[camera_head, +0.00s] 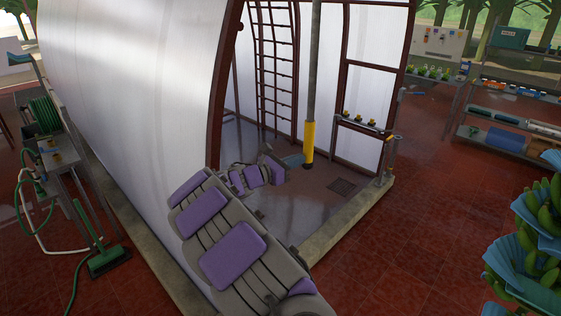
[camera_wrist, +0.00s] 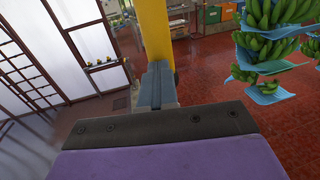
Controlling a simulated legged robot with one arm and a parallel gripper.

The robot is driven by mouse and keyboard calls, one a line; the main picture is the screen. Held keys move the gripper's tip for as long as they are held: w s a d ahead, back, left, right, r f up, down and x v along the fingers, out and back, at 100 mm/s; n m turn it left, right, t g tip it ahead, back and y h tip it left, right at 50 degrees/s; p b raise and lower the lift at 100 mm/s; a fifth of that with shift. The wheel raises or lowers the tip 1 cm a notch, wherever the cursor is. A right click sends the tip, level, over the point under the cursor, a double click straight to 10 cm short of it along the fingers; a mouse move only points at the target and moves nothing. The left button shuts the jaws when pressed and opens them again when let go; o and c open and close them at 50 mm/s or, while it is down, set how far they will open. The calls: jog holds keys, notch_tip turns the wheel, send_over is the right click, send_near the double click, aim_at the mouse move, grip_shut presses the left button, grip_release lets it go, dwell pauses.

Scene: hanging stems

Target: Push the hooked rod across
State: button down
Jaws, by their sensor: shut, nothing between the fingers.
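A long grey rod (camera_head: 313,60) with a yellow lower sleeve (camera_head: 308,140) hangs upright inside the curved-wall shelter. Its top runs out of the picture, and no hook shows. The yellow sleeve also fills the upper middle of the wrist view (camera_wrist: 154,32). My gripper (camera_head: 298,160) is shut and empty, with its tips right at the left side of the sleeve near its lower end. In the wrist view the blue-grey fingers (camera_wrist: 160,68) lie together in front of the sleeve. I cannot tell whether they touch it.
A dark red frame with a ladder-like lattice (camera_head: 276,70) stands behind the rod. A small shelf (camera_head: 362,127) with yellow-topped items is to its right. A low kerb (camera_head: 345,222) edges the shelter floor. Green banana bunches with blue sheets (camera_head: 545,235) hang at the right.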

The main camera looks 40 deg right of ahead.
jog(key=d+p, duration=0.1)
jog(key=d, duration=0.2)
jog(key=shift+d, duration=0.35)
jog(key=shift+a, duration=0.1)
jog(key=shift+a, duration=0.1)
jog(key=w+a, duration=0.2)
jog(key=a, duration=1.1)
jog(key=shift+a+f, duration=0.1)
jog(key=shift+a, duration=0.1)
